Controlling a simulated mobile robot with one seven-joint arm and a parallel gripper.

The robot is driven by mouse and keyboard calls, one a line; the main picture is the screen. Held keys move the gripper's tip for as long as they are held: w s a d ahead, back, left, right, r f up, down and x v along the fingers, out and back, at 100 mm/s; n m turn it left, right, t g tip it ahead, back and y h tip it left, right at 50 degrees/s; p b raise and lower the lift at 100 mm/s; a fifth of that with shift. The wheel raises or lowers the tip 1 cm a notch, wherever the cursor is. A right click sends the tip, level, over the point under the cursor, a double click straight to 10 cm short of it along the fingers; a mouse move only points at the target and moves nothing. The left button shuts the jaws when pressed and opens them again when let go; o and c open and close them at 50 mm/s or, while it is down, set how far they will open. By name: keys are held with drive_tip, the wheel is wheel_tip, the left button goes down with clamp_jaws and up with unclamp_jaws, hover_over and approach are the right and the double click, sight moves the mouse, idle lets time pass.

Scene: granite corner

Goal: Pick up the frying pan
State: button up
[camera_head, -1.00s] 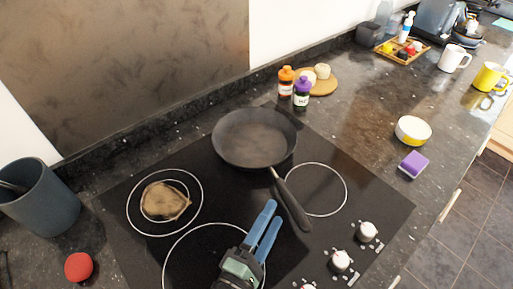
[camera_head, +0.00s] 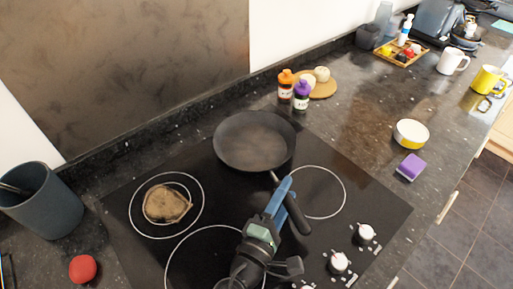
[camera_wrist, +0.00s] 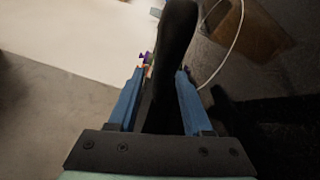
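The dark frying pan (camera_head: 254,140) rests on the back of the black cooktop, its black handle (camera_head: 297,215) pointing toward the front right. My gripper (camera_head: 284,190) has blue fingers and is at the handle, close to where it joins the pan. In the wrist view the handle (camera_wrist: 172,55) runs between the two spread fingers of my gripper (camera_wrist: 160,85). A gap shows on the left side of the handle, so the fingers are open. The handle's lower part is hidden in shadow there.
A brown, flat item (camera_head: 166,203) lies on the left burner. Orange-capped (camera_head: 285,86) and purple-capped (camera_head: 301,96) bottles stand behind the pan. A purple sponge (camera_head: 411,167) and a yellow-and-white bowl (camera_head: 411,133) sit to the right. White knobs (camera_head: 340,262) are in front.

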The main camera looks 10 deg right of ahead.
clamp_jaws()
idle(1.1)
drive_tip(key=shift+r, duration=0.15)
